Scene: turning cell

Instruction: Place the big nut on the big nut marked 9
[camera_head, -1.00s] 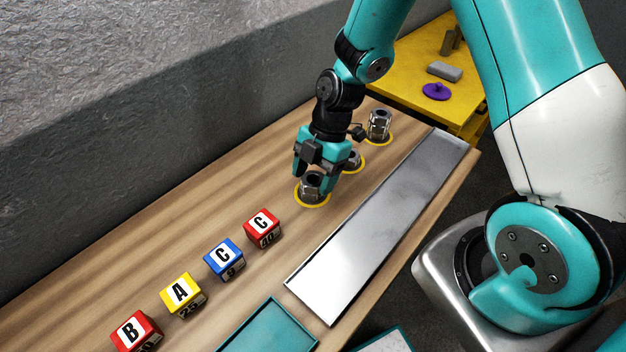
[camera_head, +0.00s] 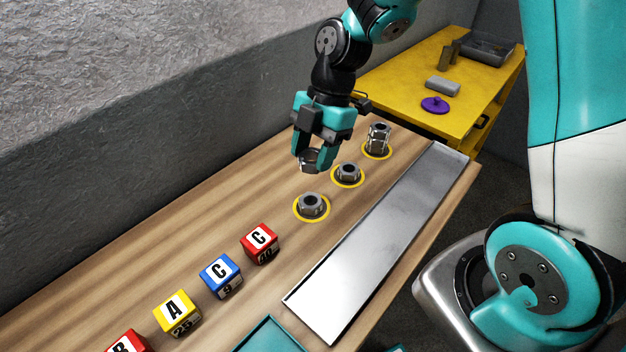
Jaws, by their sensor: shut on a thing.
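My gripper (camera_head: 312,166) is shut on a grey metal nut (camera_head: 310,157) and holds it above the wooden bench. Its fingers hide part of this nut. Below and slightly in front, one nut (camera_head: 311,204) sits in the nearest yellow ring. A second nut (camera_head: 347,172) sits in the middle ring, to the right of my gripper. In the far ring, a taller metal piece (camera_head: 378,138) stands upright and looks like stacked nuts. I cannot read a 9 on any nut.
Lettered blocks, red (camera_head: 260,243), blue (camera_head: 221,275) and yellow (camera_head: 177,313), line the bench at the front left. A long metal tray (camera_head: 375,240) lies right of the rings. A yellow table (camera_head: 420,80) stands behind, with a purple knobbed piece (camera_head: 435,105). Bare wood lies left of the rings.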

